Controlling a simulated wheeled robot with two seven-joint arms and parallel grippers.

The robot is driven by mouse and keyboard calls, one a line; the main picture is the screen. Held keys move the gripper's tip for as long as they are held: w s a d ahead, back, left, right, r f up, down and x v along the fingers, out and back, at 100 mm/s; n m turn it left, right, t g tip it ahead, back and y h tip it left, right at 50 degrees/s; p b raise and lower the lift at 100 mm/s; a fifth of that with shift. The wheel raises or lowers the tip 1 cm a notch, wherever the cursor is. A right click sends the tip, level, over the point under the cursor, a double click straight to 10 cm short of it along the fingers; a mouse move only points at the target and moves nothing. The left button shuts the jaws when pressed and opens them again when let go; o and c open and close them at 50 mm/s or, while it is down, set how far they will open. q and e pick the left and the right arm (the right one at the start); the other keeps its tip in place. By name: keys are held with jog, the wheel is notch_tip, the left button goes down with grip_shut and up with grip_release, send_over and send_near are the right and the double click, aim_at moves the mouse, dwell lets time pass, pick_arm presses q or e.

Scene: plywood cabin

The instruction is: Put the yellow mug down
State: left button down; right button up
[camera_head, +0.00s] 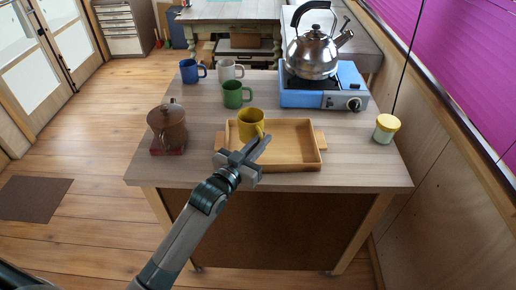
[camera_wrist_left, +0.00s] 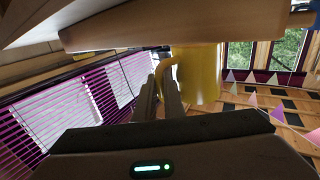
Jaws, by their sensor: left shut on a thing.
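The yellow mug (camera_head: 250,125) is over the left part of the wooden tray (camera_head: 293,165), upright in the head view. My left gripper (camera_head: 257,147) is at the tray's front side and is shut on the mug's handle. In the left wrist view the mug (camera_wrist_left: 196,78) stands just beyond the gripper's fingers (camera_wrist_left: 168,88), its handle at their tips. That view appears upside down, and the tray's edge hides the mug's base. I cannot tell whether the base touches the tray floor. My right gripper is not in view.
Green (camera_head: 233,95), white (camera_head: 228,70) and blue (camera_head: 190,70) mugs stand behind. A kettle (camera_head: 312,55) sits on a blue stove (camera_head: 325,92). A yellow-lidded jar (camera_head: 386,128) is at right. The tray's right part is clear.

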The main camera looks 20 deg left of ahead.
pick_arm(q)
jog(key=shift+a+f, duration=0.25)
jog(key=shift+a, duration=0.25)
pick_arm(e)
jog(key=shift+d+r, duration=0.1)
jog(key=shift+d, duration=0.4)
pick_arm(q)
jog(key=shift+f, duration=0.1)
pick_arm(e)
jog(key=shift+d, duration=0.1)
pick_arm(q)
jog(key=shift+f+p, duration=0.65)
jog(key=shift+f, duration=1.25)
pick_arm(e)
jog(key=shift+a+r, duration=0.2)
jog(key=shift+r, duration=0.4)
pick_arm(q)
jog(key=shift+f, duration=0.1)
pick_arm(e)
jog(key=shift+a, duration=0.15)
pick_arm(q)
jog(key=c, duration=1.9)
grip_release()
jog(key=shift+o, duration=0.2)
